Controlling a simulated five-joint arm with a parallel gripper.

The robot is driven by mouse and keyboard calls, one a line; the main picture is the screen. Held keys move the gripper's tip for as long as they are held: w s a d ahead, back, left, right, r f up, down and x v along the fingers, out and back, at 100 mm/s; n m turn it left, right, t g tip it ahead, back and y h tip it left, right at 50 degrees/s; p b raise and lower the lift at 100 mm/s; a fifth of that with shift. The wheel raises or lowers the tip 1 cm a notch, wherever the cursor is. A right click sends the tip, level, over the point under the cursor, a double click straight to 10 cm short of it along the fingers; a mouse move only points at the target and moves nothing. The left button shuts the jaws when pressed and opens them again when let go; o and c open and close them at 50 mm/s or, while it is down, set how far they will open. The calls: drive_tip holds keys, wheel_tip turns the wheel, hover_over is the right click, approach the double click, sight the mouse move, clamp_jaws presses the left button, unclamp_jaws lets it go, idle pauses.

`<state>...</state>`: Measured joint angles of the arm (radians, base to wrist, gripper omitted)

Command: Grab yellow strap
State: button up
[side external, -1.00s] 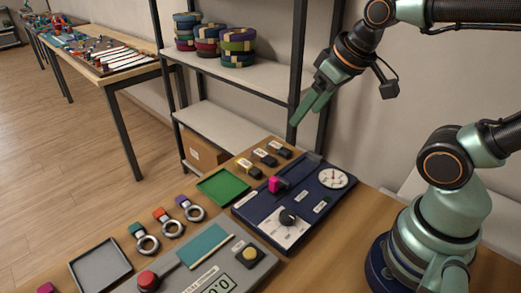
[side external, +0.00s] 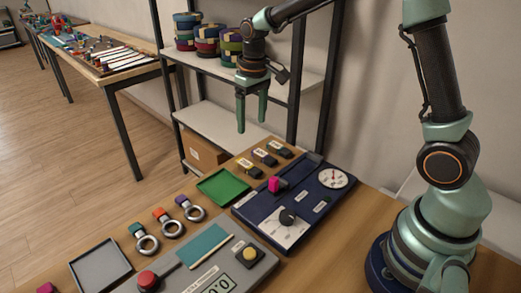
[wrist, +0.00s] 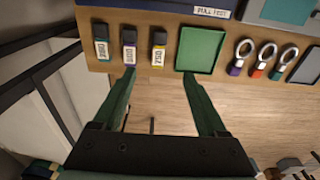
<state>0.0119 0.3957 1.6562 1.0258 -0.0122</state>
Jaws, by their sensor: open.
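The yellow strap (side external: 247,168) lies on the wooden table beside the green tray. It is a small strip with a black end and a pale label. In the wrist view the yellow strap (wrist: 159,47) is the one closest to the green tray, near the table edge. My gripper (side external: 252,126) is open and empty, pointing down above the row of straps and clear of the table. In the wrist view my gripper (wrist: 159,75) has its fingertips to either side of the yellow strap's line, with the strap just beyond them in the picture.
A purple strap (wrist: 129,47) and a green strap (wrist: 101,43) lie beside the yellow one. The green tray (side external: 221,187) sits on its other side. A dark blue panel (side external: 310,200) with a dial and pink knob is close by. A shelf (side external: 222,77) with strap rolls stands behind.

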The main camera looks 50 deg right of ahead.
wheel_tip(320, 180, down, 4)
drive_tip(key=w, duration=0.2)
hover_over(248, 165)
drive_tip(key=shift+g, duration=0.4)
drive_tip(key=f, duration=0.6)
drive_tip(key=shift+s+f, duration=0.1)
drive_tip(key=shift+s, duration=0.15)
drive_tip(key=shift+w+f, duration=0.2)
drive_tip(key=shift+f, duration=2.6)
clamp_jaws()
